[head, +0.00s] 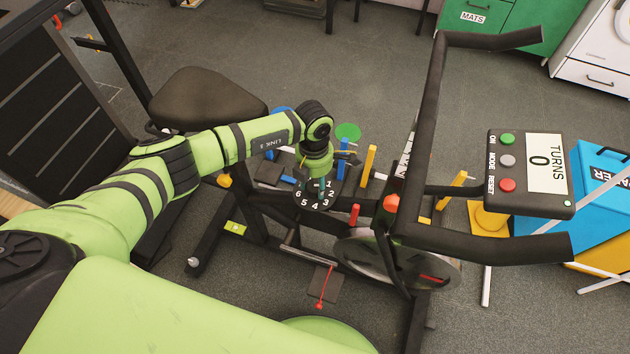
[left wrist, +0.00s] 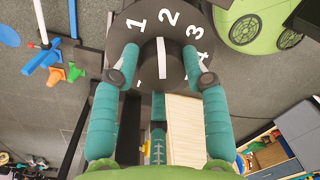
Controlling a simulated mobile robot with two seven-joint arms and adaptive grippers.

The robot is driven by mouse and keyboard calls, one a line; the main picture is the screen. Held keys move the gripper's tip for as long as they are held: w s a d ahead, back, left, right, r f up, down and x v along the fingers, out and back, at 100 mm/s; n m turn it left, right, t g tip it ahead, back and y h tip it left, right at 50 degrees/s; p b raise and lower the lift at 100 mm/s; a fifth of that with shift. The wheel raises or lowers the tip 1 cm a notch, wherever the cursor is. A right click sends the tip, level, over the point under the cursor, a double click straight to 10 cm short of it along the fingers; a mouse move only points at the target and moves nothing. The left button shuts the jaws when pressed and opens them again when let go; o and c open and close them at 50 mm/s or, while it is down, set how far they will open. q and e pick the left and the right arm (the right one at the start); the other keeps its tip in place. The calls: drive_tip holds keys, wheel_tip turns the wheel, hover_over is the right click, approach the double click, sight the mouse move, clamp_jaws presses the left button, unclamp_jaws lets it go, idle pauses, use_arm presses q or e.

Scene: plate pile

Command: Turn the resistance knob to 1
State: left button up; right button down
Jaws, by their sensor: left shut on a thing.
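The resistance knob's black dial (head: 314,199), with white numbers round its edge, sits on the exercise bike's frame. My left gripper (head: 315,178) is over it, pointing down. In the left wrist view the dial (left wrist: 151,20) shows 1, 2, 3 and 4 at its far edge. The teal fingers of the left gripper (left wrist: 161,62) are shut on the round black knob, one on each side. The knob's white pointer bar (left wrist: 161,58) lies between the fingers, its far end towards the gap between 1 and 2. My right gripper is not in view.
The black handlebar (head: 433,110) and the console (head: 530,173), reading TURNS 0, stand right of the dial. The bike seat (head: 207,98) is to the left. Coloured upright pegs, such as a yellow one (head: 368,165), are close by the dial.

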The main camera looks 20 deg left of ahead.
sight(314, 183)
use_arm(q)
drive_tip(key=n, duration=0.5)
drive_tip(key=shift+d+r+n+p, duration=0.1)
drive_tip(key=shift+d+n+p, duration=0.1)
drive_tip(key=shift+n+p, duration=0.15)
drive_tip(key=shift+w, duration=0.15)
drive_tip(key=shift+c, duration=0.2)
drive_tip(key=o, duration=1.2)
drive_tip(key=shift+c, duration=0.2)
drive_tip(key=shift+a, duration=0.1)
wheel_tip(314, 183, up, 12)
drive_tip(key=shift+a, duration=0.3)
